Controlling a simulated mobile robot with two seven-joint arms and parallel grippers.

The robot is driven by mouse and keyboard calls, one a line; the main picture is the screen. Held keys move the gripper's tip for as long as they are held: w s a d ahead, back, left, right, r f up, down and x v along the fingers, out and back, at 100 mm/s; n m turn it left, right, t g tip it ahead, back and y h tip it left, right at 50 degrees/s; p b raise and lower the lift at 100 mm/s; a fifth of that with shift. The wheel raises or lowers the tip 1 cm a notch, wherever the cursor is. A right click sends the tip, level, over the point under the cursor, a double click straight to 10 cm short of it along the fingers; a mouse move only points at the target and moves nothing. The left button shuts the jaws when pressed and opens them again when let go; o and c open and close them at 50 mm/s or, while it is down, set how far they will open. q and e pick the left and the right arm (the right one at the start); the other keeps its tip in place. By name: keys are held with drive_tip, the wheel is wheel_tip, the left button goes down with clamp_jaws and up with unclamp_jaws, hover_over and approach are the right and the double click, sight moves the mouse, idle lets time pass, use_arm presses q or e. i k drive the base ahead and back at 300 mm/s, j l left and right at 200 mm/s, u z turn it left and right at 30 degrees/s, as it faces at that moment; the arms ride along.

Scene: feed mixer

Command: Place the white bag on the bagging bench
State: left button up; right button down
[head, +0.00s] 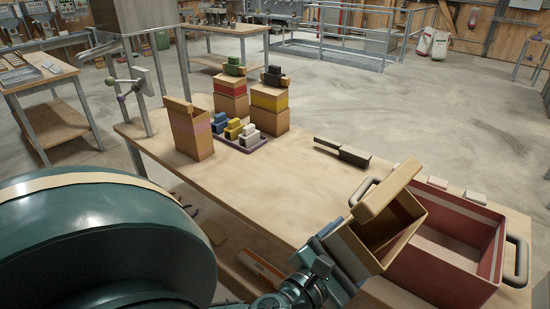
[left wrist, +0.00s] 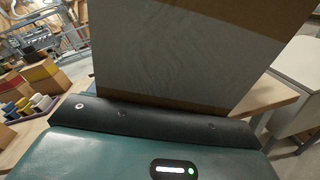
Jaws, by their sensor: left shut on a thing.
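My left gripper (head: 332,264) is shut on a tan paper bag with a pale white band (head: 347,252), which I take as the white bag. The bag leans to the right, its folded tan top (head: 388,190) up, beside and partly over the left side of a red crate (head: 470,212). Whether it touches the crate I cannot tell. In the left wrist view the bag's broad pale band (left wrist: 160,55) fills the middle, just beyond the gripper's dark edge. The wooden bench (head: 290,195) lies to the left of the bag. My right gripper is not in view.
Bags with purple (head: 188,130), red (head: 231,92) and yellow (head: 269,103) bands stand at the bench's far left. A dark flat tool (head: 342,151) lies near the back edge. The bench middle is clear.

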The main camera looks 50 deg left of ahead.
sight(277, 163)
drive_tip(key=j+z, duration=0.15)
drive_tip(key=j, duration=0.8)
drive_tip(key=i+j, duration=0.15)
drive_tip(key=j, duration=0.25)
drive_tip(key=i+j, duration=0.1)
drive_tip(key=j, duration=0.35)
